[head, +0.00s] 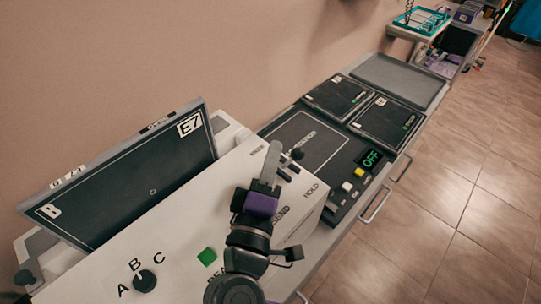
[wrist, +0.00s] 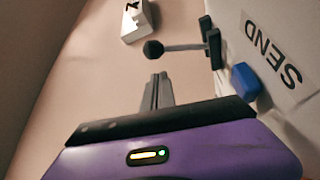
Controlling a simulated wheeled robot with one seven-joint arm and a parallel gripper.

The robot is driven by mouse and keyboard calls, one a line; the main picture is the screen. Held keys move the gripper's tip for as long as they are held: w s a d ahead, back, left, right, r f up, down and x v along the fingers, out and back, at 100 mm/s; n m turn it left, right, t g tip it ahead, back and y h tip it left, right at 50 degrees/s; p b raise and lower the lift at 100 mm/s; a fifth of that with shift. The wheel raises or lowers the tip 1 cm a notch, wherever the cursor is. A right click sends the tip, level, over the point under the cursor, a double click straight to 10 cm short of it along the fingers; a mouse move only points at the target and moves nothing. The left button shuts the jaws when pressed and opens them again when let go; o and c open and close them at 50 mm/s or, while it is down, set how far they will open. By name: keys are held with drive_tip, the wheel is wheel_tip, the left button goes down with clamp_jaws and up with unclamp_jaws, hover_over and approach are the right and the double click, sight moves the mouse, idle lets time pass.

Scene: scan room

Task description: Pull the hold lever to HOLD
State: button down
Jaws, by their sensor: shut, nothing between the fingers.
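The hold lever, a thin rod with a black ball knob (head: 298,153), sticks out from the white console (head: 175,228) between the FREE and HOLD labels. Its rod and ball also show in the wrist view (wrist: 153,49), the rod standing out from a dark slotted plate (wrist: 211,44). I cannot tell exactly where in the slot it sits. My gripper (head: 273,149) is over the console beside the lever, its fingers together and empty. In the wrist view, the fingertips (wrist: 158,76) are just below the ball in the picture, apparently apart from it.
A blue button (wrist: 245,80) is beside the SEND label. A green button (head: 207,256) and an A-B-C knob (head: 145,281) are on the console.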

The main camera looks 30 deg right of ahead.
drive_tip(key=b+v, duration=0.1)
drive_tip(key=v, duration=0.7)
drive_tip(key=shift+w, duration=0.1)
drive_tip(key=shift+d, duration=0.15)
